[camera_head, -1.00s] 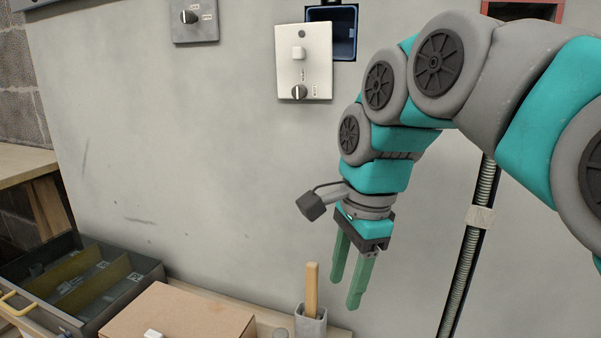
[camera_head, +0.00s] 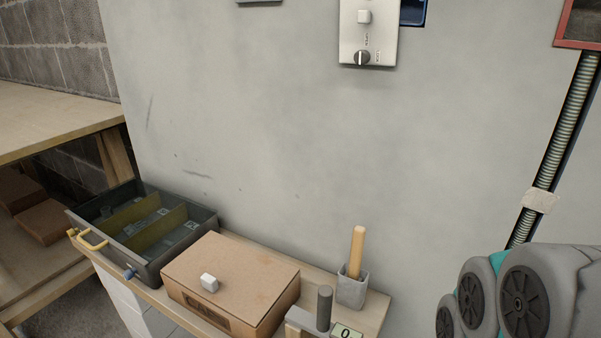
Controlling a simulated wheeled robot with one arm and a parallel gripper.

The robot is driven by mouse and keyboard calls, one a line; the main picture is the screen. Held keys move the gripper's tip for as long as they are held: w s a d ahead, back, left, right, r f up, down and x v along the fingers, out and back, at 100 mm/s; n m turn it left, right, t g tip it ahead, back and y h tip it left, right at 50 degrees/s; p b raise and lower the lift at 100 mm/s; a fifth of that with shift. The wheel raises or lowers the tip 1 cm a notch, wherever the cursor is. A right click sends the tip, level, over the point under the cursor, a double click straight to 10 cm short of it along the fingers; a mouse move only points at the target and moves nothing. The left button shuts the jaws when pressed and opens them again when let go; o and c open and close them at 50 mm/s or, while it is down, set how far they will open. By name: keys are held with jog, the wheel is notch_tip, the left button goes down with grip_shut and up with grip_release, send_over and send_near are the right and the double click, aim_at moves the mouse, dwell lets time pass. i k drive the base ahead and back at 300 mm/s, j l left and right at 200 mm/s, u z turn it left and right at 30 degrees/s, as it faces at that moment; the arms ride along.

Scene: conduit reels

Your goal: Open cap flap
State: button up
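A brown box (camera_head: 236,276) with a flat lid stands on the wooden bench. Its lid looks shut, and a small white knob (camera_head: 209,283) sits on top near the front edge. Dark lettering on the box front (camera_head: 203,307) is only partly legible; it may read "CAPS". What is inside the box is hidden. My gripper is out of the picture; only grey and teal links of my arm show at the lower right, to the right of the box.
A dark tray (camera_head: 181,244) with dividers and a yellow handle stands left of the box. A grey cup (camera_head: 352,287) with a wooden handle and a dark grey post (camera_head: 324,308) stand to its right. A white switch plate (camera_head: 369,32) is on the wall.

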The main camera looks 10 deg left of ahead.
aim_at(245, 283)
jog(key=u, duration=1.3)
